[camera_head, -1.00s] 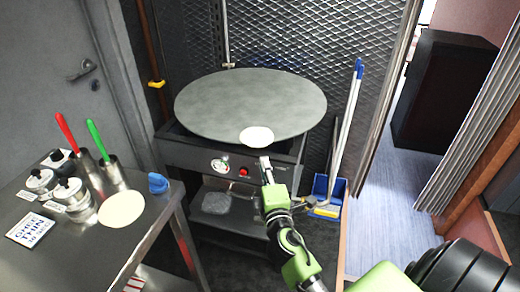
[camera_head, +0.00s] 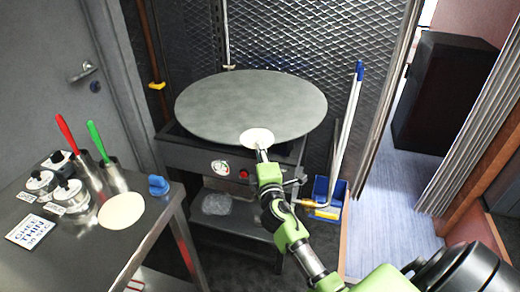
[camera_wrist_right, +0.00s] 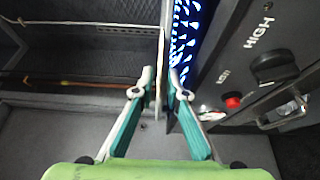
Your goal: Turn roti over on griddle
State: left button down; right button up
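The pale round roti (camera_head: 257,136) lies at the near edge of the large round grey griddle (camera_head: 250,95). My right gripper (camera_head: 262,152) is at that near edge, its fingertips meeting the roti in the head view. In the right wrist view the fingers (camera_wrist_right: 161,80) stand apart, one on each side of a thin pale edge that looks like the roti. The griddle shows there edge-on, so contact is hard to judge. My left gripper is not in view.
A steel table (camera_head: 75,255) at left holds a cream disc (camera_head: 122,211), red-handled (camera_head: 68,133) and green-handled (camera_head: 98,141) tools, and lidded pots (camera_head: 42,184). Blue flames (camera_wrist_right: 186,35) show beside the griddle. A red button (camera_wrist_right: 232,101) and knob (camera_wrist_right: 273,68) are close by. A broom (camera_head: 348,125) leans at right.

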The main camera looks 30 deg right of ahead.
jog(key=shift+c, duration=0.6)
grip_shut()
jog(key=s+a+r+p, duration=0.3)
jog(key=s, duration=0.3)
jog(key=s+a+r+p, duration=0.2)
jog(key=s+r+p, duration=0.1)
jog(key=s, duration=0.4)
jog(key=shift+a+r, duration=0.4)
jog(key=shift+r, duration=0.4)
jog(key=s+a+r+n+y, duration=0.2)
jog(key=a+y, duration=0.1)
jog(key=a, duration=0.4)
jog(key=s+a+r+n+t+y, duration=0.1)
jog(key=s+a+r+n+y, duration=0.1)
jog(key=a, duration=0.5)
jog(key=shift+s+r+n+t+y, duration=0.35)
jog(key=shift+s+r+y, duration=0.35)
jog(key=shift+y, duration=0.5)
